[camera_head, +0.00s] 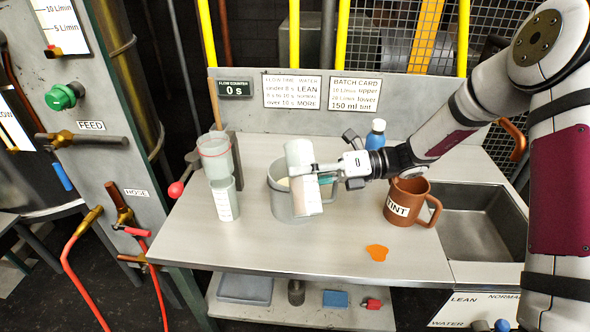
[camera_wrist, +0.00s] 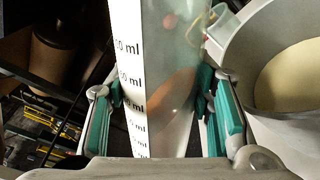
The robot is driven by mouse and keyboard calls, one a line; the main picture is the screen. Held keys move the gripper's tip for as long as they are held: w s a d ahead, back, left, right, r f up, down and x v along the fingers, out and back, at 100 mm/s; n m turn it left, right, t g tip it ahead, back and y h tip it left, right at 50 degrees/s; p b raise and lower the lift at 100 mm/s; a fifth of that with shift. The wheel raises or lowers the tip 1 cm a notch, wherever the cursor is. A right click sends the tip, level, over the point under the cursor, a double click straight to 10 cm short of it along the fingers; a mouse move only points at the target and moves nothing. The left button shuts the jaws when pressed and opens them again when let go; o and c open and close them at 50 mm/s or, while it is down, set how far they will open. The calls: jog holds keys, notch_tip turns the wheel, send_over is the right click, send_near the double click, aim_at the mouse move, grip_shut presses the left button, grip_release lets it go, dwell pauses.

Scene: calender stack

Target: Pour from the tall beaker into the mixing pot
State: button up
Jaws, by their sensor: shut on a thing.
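The tall beaker (camera_head: 300,155) is a pale, see-through vessel with ml marks, which fill the middle of the wrist view (camera_wrist: 158,50). My gripper (camera_head: 318,172) is shut on it from the right, with a green-padded finger on each side in the wrist view (camera_wrist: 165,105). The beaker stands nearly upright, tilted a little, in front of the mixing pot and hiding part of it. Its lower part looks pinkish; its fill level is unclear. The grey mixing pot (camera_head: 284,207) sits on the bench and holds cream liquid (camera_wrist: 290,75).
A flow cup (camera_head: 214,158) stands over a pale receiver (camera_head: 226,203) at left. A brown TINT mug (camera_head: 400,205), a blue bottle (camera_head: 376,134) and a sink (camera_head: 470,222) are at right.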

jog(key=shift+s+f+m+b, duration=0.1)
jog(key=shift+f+m+b, duration=0.15)
jog(key=shift+m, duration=0.6)
jog(key=shift+f+m+b, duration=0.15)
jog(key=shift+f+m, duration=0.05)
jog(key=shift+m, duration=0.65)
dwell(0.7)
